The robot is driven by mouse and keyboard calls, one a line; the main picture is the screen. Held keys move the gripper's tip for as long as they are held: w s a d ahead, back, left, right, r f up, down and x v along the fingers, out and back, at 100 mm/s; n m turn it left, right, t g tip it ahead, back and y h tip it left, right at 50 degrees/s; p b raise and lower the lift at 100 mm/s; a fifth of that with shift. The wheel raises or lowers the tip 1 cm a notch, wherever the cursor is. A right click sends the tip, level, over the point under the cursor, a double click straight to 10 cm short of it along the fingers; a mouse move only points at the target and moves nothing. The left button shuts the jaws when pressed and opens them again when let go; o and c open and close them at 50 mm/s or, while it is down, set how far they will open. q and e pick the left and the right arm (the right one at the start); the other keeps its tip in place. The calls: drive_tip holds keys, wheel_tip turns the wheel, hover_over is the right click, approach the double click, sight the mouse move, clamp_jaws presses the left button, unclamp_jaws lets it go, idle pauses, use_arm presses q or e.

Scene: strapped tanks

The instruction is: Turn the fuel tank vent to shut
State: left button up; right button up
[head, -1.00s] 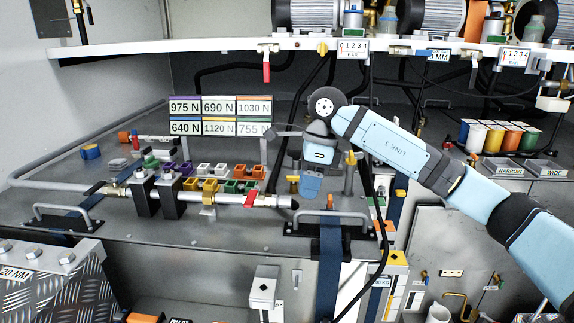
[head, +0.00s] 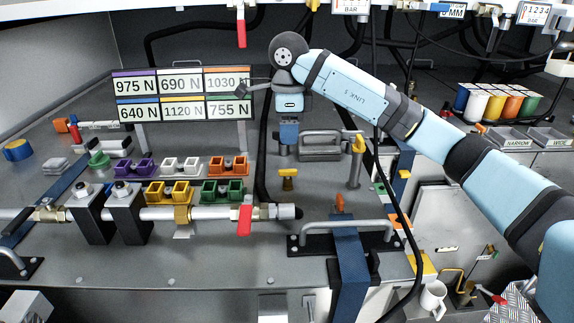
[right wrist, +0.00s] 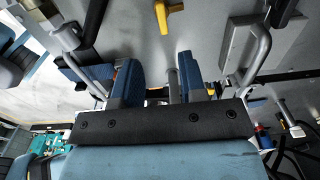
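A small yellow T-shaped handle (head: 288,174) stands on the grey tank top (head: 200,262). A yellow lever (head: 358,145) sits on a grey post to its right. No label that I can read marks either as the fuel tank vent. My right gripper (head: 289,138) hangs over the tank top, behind the T-shaped handle in the head view, with blue fingers pointing down. In the right wrist view its fingers (right wrist: 160,82) are apart, with nothing held between them. A yellow handle (right wrist: 168,14) shows beyond them, apart from the fingers. My left gripper is out of view.
A pipe with a red lever (head: 245,218) crosses in front. Colored blocks (head: 182,167) and a force-label board (head: 183,96) stand to the left. A grey tank-top handle (head: 345,226), blue strap (head: 347,275) and dark hose (head: 392,230) lie near the right arm.

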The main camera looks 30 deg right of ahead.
sight(288, 170)
wheel_tip(288, 170, down, 9)
drive_tip(key=shift+w+f+p, duration=0.1)
drive_tip(key=shift+p, duration=0.65)
drive_tip(key=shift+w+f, duration=0.1)
drive_tip(key=shift+f, duration=0.25)
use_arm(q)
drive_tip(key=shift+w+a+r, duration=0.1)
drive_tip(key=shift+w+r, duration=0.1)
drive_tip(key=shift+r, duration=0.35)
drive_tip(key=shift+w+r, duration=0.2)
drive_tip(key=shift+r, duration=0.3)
use_arm(e)
drive_tip(key=shift+c, duration=0.4)
clamp_jaws()
